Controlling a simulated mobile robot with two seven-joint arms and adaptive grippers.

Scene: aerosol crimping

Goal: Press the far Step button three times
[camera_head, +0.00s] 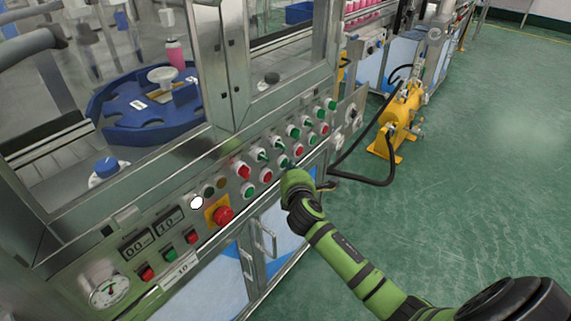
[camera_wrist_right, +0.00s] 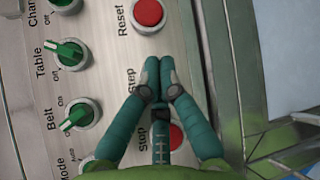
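My right gripper (camera_wrist_right: 160,66) is shut and empty, with its fingertips side by side against or just above the control panel (camera_wrist_right: 100,125). In the wrist view the fingertips lie beside the printed "Step" label (camera_wrist_right: 131,80). They cover the place of its button, so the button is hidden and I cannot tell whether it is pressed. A red button (camera_wrist_right: 148,12) labelled "Reset" is above, and a red button (camera_wrist_right: 177,136) beside "Stop" is below, partly behind a finger. In the head view my right gripper (camera_head: 291,176) is at the panel's lower edge. My left gripper is not in view.
Green switches (camera_wrist_right: 73,116) stand left of the fingers. A yellow pump unit (camera_head: 400,115) stands on the floor; open green floor lies right.

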